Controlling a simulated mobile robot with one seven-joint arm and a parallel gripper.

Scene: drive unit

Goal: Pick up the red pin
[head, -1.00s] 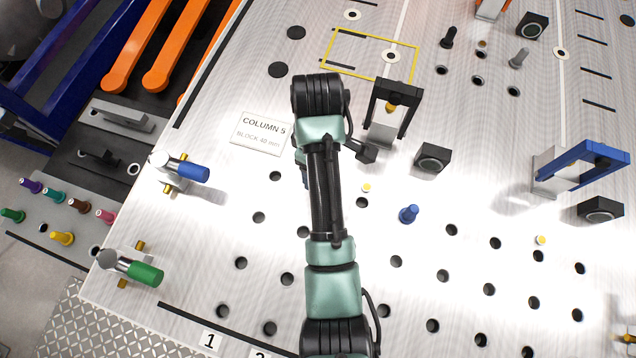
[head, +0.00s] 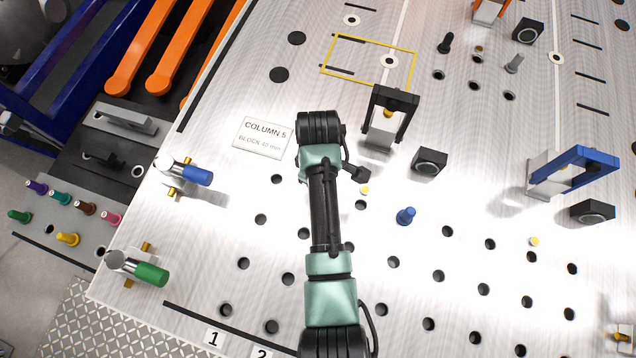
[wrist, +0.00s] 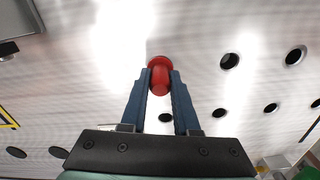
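The red pin (wrist: 160,80) is in the wrist view, with its wide flange away from the camera and its narrower body toward it. The blue-grey fingertips of my gripper (wrist: 161,86) lie on both sides of its body, with no clear gap between. My gripper looks shut on it. Whether the pin's foot is in a hole or clear of the plate cannot be told. In the head view my own arm hides the red pin and the fingers.
A black arch (head: 389,112) and black block (head: 429,161) are close by. A blue arch (head: 575,168) stands farther right. Green (head: 150,275) and blue (head: 197,175) handles are at left.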

